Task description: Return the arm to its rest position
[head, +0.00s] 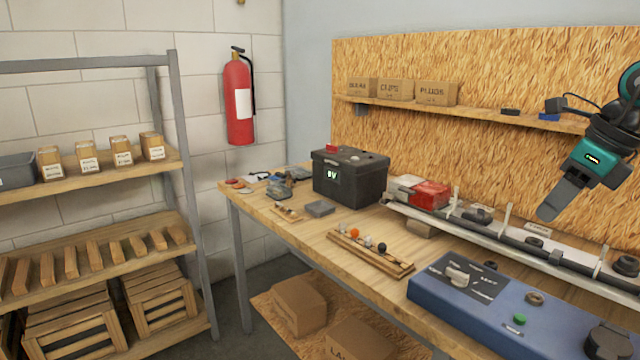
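My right arm comes in from the upper right edge. Its gripper (549,214) has a teal and black body and a dark grey finger part pointing down and to the left. It hangs in the air in front of the chipboard wall, above the bench's rail. No object shows at its tip. The fingers overlap from this side, so I cannot tell whether they are apart. My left gripper is out of view.
A workbench (300,240) carries a black battery box (350,178), a ball rack (368,254), a rail (520,238) and a blue control box (480,300). A shelf (480,112) with cartons is behind. A storage rack (185,130) stands left; a fire extinguisher (238,100) hangs on the wall.

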